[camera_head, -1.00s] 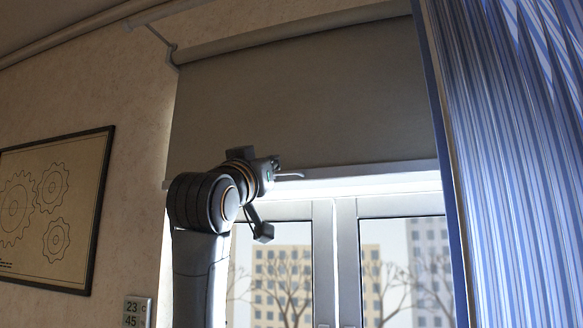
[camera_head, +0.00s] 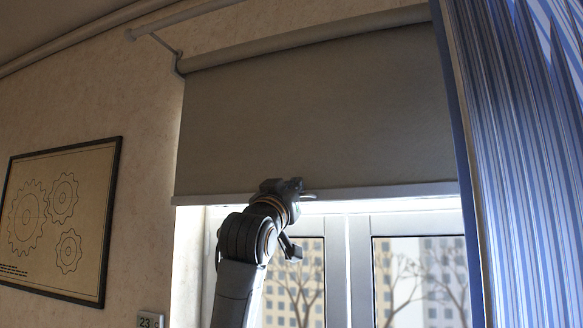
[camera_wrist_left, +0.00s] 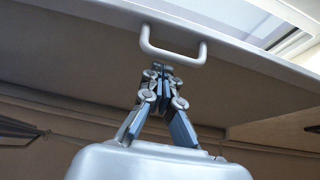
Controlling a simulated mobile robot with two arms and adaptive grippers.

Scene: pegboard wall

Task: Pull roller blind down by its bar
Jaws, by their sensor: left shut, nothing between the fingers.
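The roller blind (camera_head: 310,115) hangs partly down over the window, a brown-grey sheet with a pale bottom bar (camera_head: 400,191). In the left wrist view the bar (camera_wrist_left: 235,47) carries a pale U-shaped handle (camera_wrist_left: 172,52). My left gripper (camera_head: 301,189) is at the bar, left of its middle. In the left wrist view its fingers (camera_wrist_left: 161,68) are together, with nothing between them. The fingertips are right at the handle's crosspiece; whether they touch it I cannot tell. My right gripper is not in view.
A blue striped curtain (camera_head: 525,150) hangs at the right, close to the blind's edge. A framed gear drawing (camera_head: 60,220) is on the left wall. The window (camera_head: 420,280) lies below the bar. A small display (camera_head: 150,321) is at the bottom left.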

